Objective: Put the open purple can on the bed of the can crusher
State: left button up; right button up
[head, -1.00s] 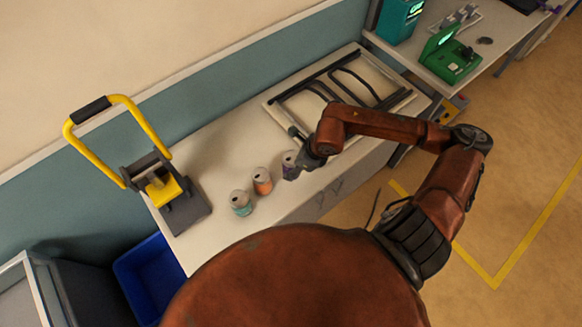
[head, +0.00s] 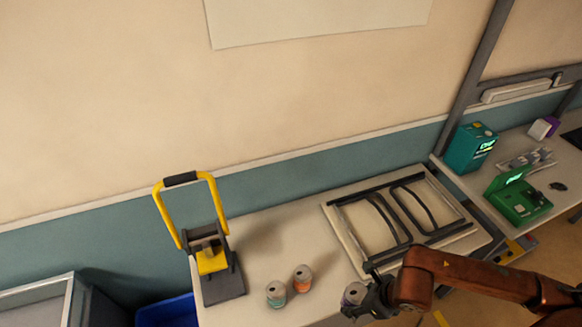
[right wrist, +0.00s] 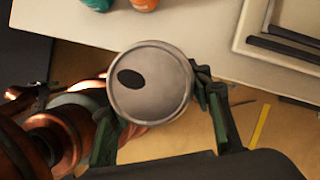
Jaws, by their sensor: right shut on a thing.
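The purple can (head: 353,293) is in my right gripper (head: 366,301), which is shut around its side. In the right wrist view its grey lid with a dark opening (right wrist: 150,82) faces the camera, between the two fingers (right wrist: 160,115). The can is upright or nearly so, by the workbench's front edge, with floor showing beside it. The can crusher (head: 208,262) stands at the left of the bench, its yellow handle (head: 217,203) raised. Its dark bed (head: 223,287) looks empty. My left gripper is not in view.
A teal can (head: 276,294) and an orange can (head: 302,278) stand on the bench (head: 262,240) between the crusher and my right gripper. A framed panel with dark bars (head: 345,222) lies to the right. A blue bin (head: 168,312) is below, at left.

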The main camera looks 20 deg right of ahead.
jog(key=shift+w+d+f+n+y, duration=0.1)
jog(key=shift+w+f+n+y, duration=0.15)
jog(key=shift+w+n, duration=0.2)
jog(key=shift+w+d+f+n+y, duration=0.1)
jog(key=shift+w+f+n+y, duration=0.1)
jog(key=shift+w+n, duration=0.25)
jog(key=w+a+r+n+g+h, duration=0.1)
jog(key=w+a+r+n+g, duration=0.1)
jog(key=n, duration=0.7)
jog(key=w+a+r+n+g+h, duration=0.1)
jog(key=w+a+r+n+g, duration=0.1)
jog(key=w+n, duration=0.3)
jog(key=w+a+r+n+g+h, duration=0.1)
jog(key=w+a+r+n+g, duration=0.1)
jog(key=n, duration=1.1)
jog(key=shift+w+a+r+n+g, duration=0.35)
jog(key=shift+w+g, duration=0.4)
jog(key=shift+g, duration=0.25)
jog(key=shift+f, duration=0.15)
